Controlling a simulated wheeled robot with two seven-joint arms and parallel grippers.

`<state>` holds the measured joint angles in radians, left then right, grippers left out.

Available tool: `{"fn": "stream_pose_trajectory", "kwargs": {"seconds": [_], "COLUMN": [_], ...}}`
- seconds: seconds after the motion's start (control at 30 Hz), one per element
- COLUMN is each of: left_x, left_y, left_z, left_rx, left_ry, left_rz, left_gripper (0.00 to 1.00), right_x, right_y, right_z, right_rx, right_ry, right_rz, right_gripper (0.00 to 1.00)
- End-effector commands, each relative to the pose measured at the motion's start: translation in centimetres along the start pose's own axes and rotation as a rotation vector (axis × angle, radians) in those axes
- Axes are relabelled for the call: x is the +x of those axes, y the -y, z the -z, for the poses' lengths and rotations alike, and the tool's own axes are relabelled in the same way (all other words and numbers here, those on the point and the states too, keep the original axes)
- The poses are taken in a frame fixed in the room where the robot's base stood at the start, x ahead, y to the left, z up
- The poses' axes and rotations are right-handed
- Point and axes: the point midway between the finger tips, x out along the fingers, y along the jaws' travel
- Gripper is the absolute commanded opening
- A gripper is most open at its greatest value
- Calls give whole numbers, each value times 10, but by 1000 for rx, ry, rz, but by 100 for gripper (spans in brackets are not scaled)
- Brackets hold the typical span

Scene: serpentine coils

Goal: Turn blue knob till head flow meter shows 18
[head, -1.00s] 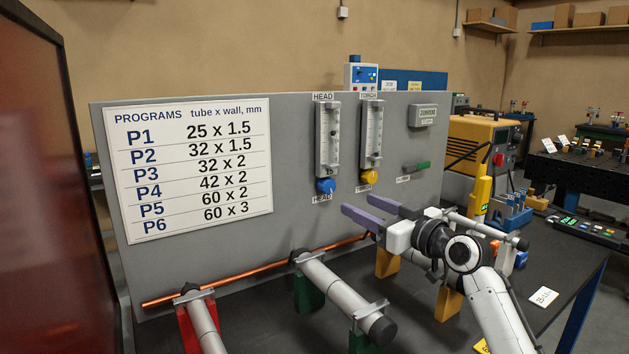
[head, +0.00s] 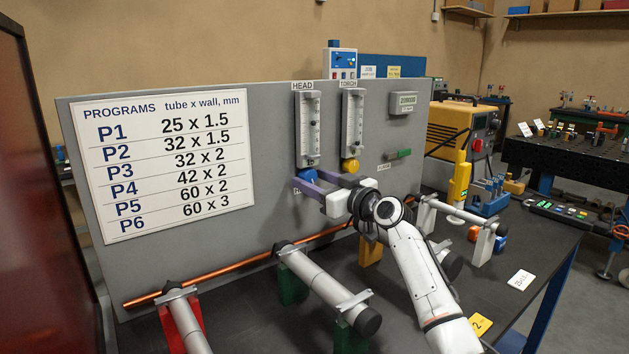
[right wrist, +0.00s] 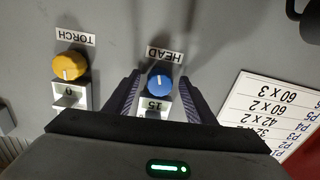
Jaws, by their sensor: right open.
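The blue knob (head: 308,175) sits on the grey panel below the head flow meter (head: 308,128), a clear vertical tube labelled HEAD. In the right wrist view the blue knob (right wrist: 160,82) lies between the two open fingers of my right gripper (right wrist: 160,88), with a gap on each side. My left gripper does not show.
The yellow torch knob (right wrist: 70,67) stands beside the blue one, with a display reading 0. The torch meter (head: 352,125) is above it. A copper tube (head: 230,265) and grey cylinders (head: 325,285) lie below.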

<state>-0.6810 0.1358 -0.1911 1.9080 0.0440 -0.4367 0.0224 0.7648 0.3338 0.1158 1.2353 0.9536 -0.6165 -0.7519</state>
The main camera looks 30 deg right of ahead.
Motion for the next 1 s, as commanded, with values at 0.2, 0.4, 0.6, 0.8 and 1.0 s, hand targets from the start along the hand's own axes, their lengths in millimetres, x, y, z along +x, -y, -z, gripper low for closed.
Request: {"fn": "stream_pose_trajectory", "kwargs": {"seconds": [0.2, 0.4, 0.6, 0.8, 1.0], "left_x": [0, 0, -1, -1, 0], "left_y": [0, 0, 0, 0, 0], "left_z": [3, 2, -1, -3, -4], "left_rx": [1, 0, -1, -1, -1], "left_ry": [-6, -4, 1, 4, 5], "left_rz": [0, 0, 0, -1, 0], "left_gripper": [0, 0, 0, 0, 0], "right_x": [0, 0, 0, 0, 0], "right_y": [0, 0, 0, 0, 1], "right_z": [0, 0, -1, -1, -1], "right_rx": [0, 0, 4, 54, 176], "right_ry": [1, 1, 1, -1, -5], "right_rz": [0, 0, 1, 1, 1], "right_gripper": [50, 20, 9, 9, 9]}}
